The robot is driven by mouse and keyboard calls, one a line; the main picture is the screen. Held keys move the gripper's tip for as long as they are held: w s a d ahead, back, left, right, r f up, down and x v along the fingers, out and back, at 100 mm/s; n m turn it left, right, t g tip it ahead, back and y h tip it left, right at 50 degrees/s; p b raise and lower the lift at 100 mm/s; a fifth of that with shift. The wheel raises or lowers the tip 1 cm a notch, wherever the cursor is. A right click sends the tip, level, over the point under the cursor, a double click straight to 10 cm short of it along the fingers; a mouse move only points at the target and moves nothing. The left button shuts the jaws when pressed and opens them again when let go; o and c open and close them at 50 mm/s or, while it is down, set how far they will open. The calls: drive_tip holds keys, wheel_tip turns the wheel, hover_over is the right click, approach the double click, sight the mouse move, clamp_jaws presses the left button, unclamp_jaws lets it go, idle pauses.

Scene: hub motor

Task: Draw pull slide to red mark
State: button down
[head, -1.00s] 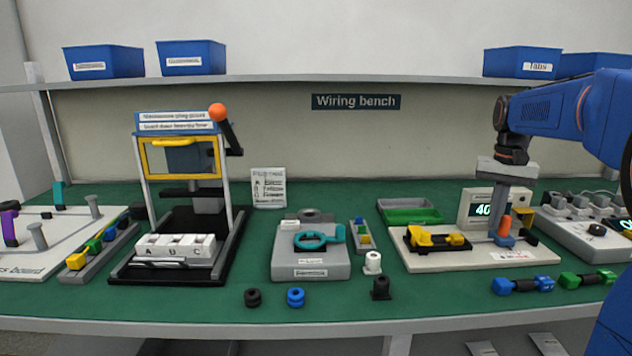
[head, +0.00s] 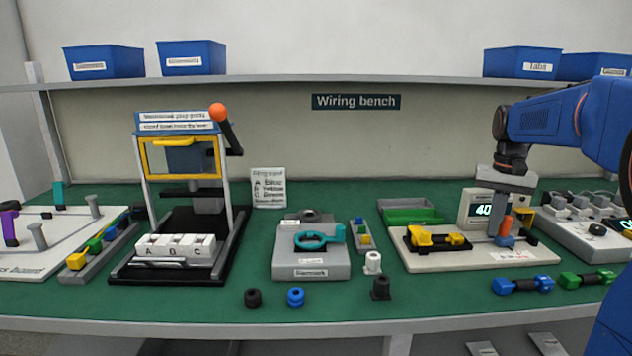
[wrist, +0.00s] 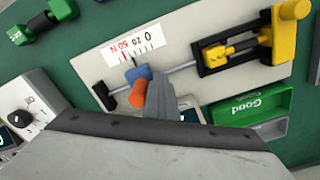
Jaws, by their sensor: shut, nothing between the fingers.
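The pull slide is a blue block (head: 505,241) with an orange knob (head: 506,226), on a thin rail on a pale board (head: 415,262). The block (wrist: 136,75) and knob (wrist: 138,95) also show in the wrist view. A white scale (wrist: 133,43) with "50 N" in red lies beside the rail. The block's dark pointer lies near the scale; its exact reading is too small to tell. A yellow clamp (head: 437,238) sits at the rail's other end. My gripper (wrist: 163,90) is shut and empty, its grey fingers right beside the orange knob; contact is unclear.
A display (head: 485,209) showing 40 stands behind the board. Blue and green connectors (head: 523,286) lie in front right.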

drive_tip(key=shift+d, duration=0.7)
drive_tip(key=shift+a, duration=0.75)
wheel_tip(320, 180, up, 8)
idle(1.1)
